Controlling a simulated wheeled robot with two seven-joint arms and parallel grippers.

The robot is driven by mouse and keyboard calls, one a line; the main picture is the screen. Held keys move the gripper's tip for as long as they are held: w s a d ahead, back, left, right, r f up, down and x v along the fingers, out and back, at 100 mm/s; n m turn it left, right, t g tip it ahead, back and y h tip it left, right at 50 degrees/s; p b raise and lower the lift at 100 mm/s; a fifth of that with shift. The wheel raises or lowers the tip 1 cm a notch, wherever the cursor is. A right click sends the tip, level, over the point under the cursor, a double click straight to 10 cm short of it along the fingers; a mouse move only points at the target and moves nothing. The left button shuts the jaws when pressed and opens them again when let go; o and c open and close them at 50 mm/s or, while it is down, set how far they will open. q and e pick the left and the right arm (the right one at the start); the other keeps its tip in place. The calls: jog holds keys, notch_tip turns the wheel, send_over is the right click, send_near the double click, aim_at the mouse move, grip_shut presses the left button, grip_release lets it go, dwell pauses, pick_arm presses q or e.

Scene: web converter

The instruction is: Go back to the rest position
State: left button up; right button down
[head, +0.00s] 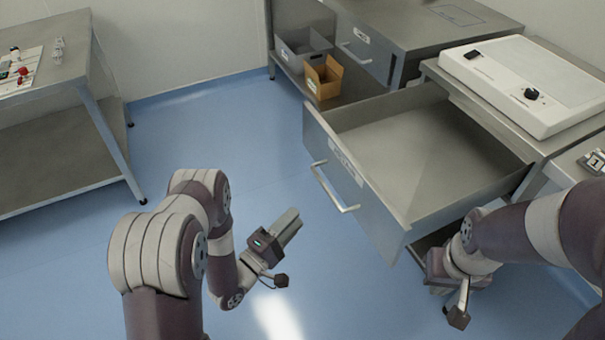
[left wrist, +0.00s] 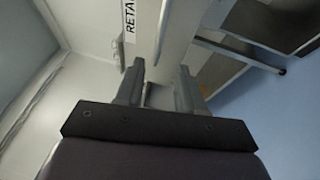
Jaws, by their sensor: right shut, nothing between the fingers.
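My left gripper (head: 288,224) hangs over the open floor left of the drawer front, apart from it. In the left wrist view its two fingers (left wrist: 158,85) stand apart with nothing between them. My right gripper (head: 440,270) is low at the right, beside the near corner of the open drawer (head: 400,160). It is shut and empty; its fingertips are hard to make out. The drawer is pulled far out, looks empty, and has a bar handle (head: 332,190) and a label on its front.
A white flat device (head: 530,85) lies on the cabinet top at right. An open cardboard box (head: 323,78) and a grey bin (head: 302,45) stand on a low shelf behind the drawer. A metal table (head: 60,75) stands at left. Blue floor (head: 230,130) lies clear between.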

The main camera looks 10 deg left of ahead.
pick_arm(q)
notch_tip(320, 180, down, 12)
jog(key=s+a+m+g+y, duration=0.2)
jog(key=m+g+y, duration=0.3)
jog(key=m+g, duration=0.15)
jog(key=s+a+m+g+y, duration=0.4)
jog(key=s+a+g, duration=0.1)
jog(key=a+g, duration=0.15)
jog(key=s+r+m+g+y, duration=0.2)
jog(key=s+r+g, duration=0.45)
jog(key=r, duration=0.65)
notch_tip(320, 180, up, 22)
jog(key=d+t+p, duration=0.2)
jog(key=t+p, duration=0.1)
jog(key=p, duration=1.1)
jog(key=shift+s+d+r+t+h, duration=0.15)
jog(key=shift+s+r+t+h, duration=0.1)
jog(key=shift+s+t+h, duration=0.1)
